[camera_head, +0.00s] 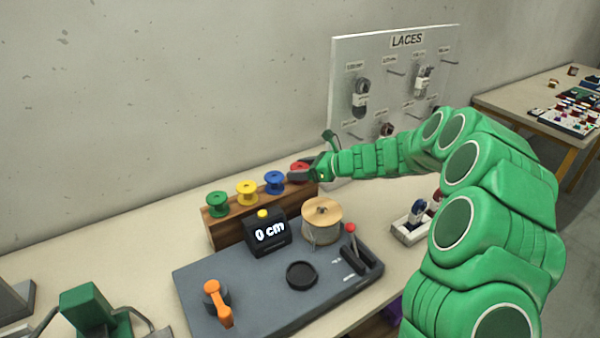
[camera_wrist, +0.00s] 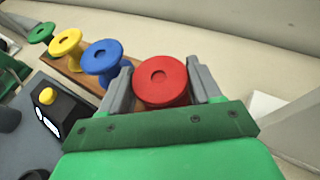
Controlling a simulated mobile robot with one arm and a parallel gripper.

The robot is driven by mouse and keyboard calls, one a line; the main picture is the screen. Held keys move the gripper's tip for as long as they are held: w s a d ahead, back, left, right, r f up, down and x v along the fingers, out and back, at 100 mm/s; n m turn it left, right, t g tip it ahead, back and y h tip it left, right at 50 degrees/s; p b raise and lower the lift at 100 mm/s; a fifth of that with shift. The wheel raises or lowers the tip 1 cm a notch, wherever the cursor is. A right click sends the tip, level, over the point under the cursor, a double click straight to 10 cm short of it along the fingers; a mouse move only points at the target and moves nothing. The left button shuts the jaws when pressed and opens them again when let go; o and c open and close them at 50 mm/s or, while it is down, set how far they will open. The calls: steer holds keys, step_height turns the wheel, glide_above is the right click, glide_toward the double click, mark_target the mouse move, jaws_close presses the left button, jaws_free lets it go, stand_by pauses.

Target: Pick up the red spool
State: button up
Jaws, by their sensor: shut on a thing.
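The red spool (camera_wrist: 160,82) sits between the two grey fingers of my gripper (camera_wrist: 161,88) in the wrist view, and the fingers are shut on it. In the head view only a little of the red spool (camera_head: 299,167) shows behind my gripper (camera_head: 306,172), at the right end of the wooden rack (camera_head: 228,230). I cannot tell whether the spool still touches the rack.
Blue (camera_head: 274,182), yellow (camera_head: 247,193) and green (camera_head: 217,203) spools stand on the rack to the left. A black display reading "0 cm" (camera_head: 268,234) and a grey machine base (camera_head: 258,298) are in front. A LACES board (camera_head: 345,75) stands behind my arm.

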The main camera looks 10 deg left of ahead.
mark_target(301, 167)
step_height(301, 167, up, 4)
steer(key=shift+s+f, duration=0.15)
steer(key=s+d+r, duration=0.2)
steer(key=s+r, duration=0.2)
steer(key=s, duration=0.2)
steer(key=s+d+r, duration=0.3)
steer(key=s+r, duration=0.2)
steer(key=s, duration=0.1)
steer(key=shift+s+d+r, duration=0.15)
steer(key=shift+s+d, duration=0.1)
steer(key=shift+d, duration=0.1)
